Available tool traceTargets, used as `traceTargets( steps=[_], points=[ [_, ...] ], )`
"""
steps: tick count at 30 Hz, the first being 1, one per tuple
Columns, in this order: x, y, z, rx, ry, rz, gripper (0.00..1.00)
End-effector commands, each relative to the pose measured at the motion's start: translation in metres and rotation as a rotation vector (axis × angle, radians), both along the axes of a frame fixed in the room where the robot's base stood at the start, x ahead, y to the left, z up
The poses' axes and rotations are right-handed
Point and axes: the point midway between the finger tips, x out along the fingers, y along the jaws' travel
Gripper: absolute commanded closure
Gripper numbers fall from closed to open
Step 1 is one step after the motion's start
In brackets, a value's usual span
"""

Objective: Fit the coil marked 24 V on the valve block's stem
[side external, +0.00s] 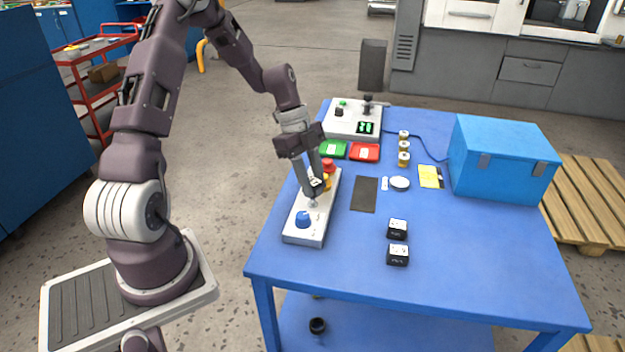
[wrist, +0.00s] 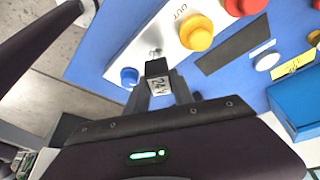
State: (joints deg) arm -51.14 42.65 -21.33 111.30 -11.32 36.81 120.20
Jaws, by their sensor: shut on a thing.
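My gripper (side external: 314,187) points down over the valve block and is shut on a small black coil. In the wrist view the coil (wrist: 158,72) shows a pale label reading 24V between the fingers. The long pale valve block (side external: 305,234) lies on the blue table, with a blue knob (side external: 303,218) near its front end. Its metal stem (side external: 312,204) stands bare between the blue and yellow knobs. In the wrist view the stem (wrist: 155,53) shows just past the coil. The coil looks close above the stem; I cannot tell whether they touch.
Two other black coils (side external: 397,228) (side external: 398,255) stand on the table to the right. A yellow knob (wrist: 195,32) and red knob (side external: 328,166) rise from the block. Green and red trays (side external: 364,152), a control box and a blue case (side external: 500,160) are farther back. The front right is clear.

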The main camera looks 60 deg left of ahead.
Motion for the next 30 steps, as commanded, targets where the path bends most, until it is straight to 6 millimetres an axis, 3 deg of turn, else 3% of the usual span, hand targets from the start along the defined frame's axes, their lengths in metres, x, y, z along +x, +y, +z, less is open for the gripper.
traceTargets(
  steps=[30],
  points=[
    [0.000, 0.000, -0.015, 0.000, -0.001, -0.001, 1.00]
  ],
)
